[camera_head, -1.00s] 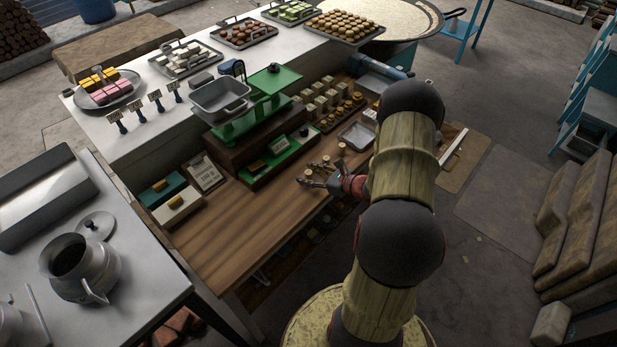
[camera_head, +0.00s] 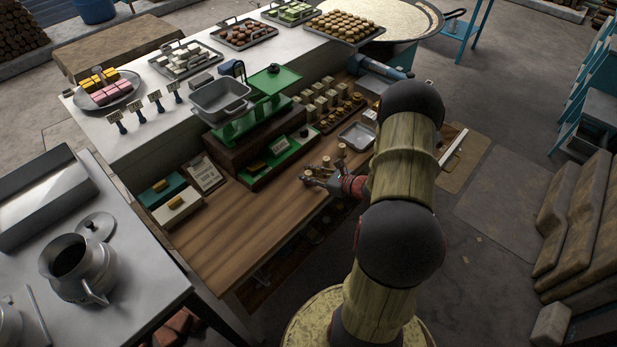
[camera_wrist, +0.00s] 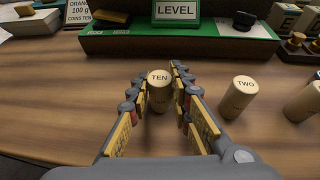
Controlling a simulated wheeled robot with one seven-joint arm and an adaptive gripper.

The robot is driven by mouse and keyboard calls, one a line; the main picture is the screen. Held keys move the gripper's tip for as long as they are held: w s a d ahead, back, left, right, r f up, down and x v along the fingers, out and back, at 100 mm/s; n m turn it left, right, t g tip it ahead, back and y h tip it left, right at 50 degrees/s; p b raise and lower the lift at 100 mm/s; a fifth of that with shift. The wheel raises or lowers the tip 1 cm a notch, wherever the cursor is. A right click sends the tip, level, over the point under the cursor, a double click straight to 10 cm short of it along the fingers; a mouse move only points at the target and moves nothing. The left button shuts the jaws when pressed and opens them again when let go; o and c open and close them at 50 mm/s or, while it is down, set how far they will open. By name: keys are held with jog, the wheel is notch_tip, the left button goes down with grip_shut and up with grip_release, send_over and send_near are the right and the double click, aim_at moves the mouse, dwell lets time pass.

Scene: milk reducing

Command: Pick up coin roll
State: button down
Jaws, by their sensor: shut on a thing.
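A cream cylindrical coin roll marked TEN (camera_wrist: 160,92) stands upright on the wooden counter (camera_wrist: 60,115). My gripper (camera_wrist: 159,80) has a finger on each side of it and is shut on it. The roll appears still at counter level. In the head view my gripper (camera_head: 316,177) is low over the counter, and its fingers mostly hide the held roll. A similar roll marked TWO (camera_wrist: 239,97) stands to the right, apart from the fingers. Another roll (camera_wrist: 304,103) is farther right, cut by the picture edge.
A small metal tray (camera_head: 357,136) and a rack of weights (camera_head: 335,113) stand beyond.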

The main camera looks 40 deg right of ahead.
aim_at(309, 172)
jog(key=shift+r, duration=0.1)
jog(key=shift+r, duration=0.3)
notch_tip(309, 172, up, 2)
jog(key=shift+d+r, duration=0.1)
jog(key=shift+r, duration=0.05)
jog(key=s+r+p, duration=0.1)
jog(key=s+r, duration=0.9)
jog(key=s, duration=0.4)
jog(key=shift+d+p, duration=0.35)
jog(key=shift+d, duration=0.1)
jog(key=shift+s, duration=0.1)
